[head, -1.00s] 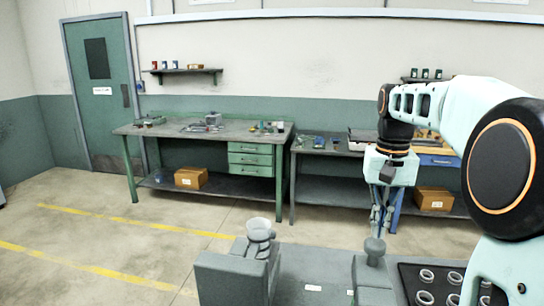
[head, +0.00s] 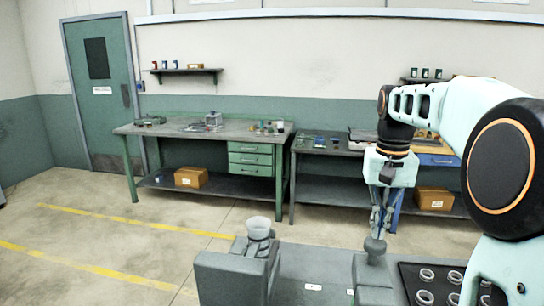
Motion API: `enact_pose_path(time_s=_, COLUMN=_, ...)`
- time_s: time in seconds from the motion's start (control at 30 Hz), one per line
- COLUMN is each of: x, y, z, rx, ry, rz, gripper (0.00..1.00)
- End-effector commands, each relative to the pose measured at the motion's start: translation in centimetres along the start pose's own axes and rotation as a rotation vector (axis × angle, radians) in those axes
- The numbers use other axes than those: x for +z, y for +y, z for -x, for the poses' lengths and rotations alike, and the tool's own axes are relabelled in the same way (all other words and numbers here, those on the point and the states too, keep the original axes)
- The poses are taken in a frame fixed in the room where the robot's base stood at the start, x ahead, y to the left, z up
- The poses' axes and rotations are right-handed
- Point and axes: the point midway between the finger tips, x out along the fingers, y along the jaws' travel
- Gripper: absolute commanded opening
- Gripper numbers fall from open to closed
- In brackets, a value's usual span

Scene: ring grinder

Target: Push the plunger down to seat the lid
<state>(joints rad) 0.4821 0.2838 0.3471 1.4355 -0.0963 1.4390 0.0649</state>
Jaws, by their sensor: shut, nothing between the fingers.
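The grey plunger (head: 375,246) has a rounded knob on top and stands upright on the grey block (head: 374,280) at the right of the machine bench. My gripper (head: 378,233) points straight down right above the knob, with its fingers together and nothing held. The fingertips are at or very close to the knob's top; I cannot tell whether they touch. The lid cannot be made out in this view.
A grey machine (head: 235,275) with a pale cup (head: 258,224) on top stands to the left. A dark tray (head: 408,272) with several rings lies at the right, beside the plunger block. The grey bench top (head: 315,262) between the machines is mostly clear.

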Motion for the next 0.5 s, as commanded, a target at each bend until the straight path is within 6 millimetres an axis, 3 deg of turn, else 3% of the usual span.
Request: enact_pose_path(time_s=0.5, x=0.0, y=0.0, z=-1.7, rx=0.000, ry=0.000, rz=0.000, gripper=0.00)
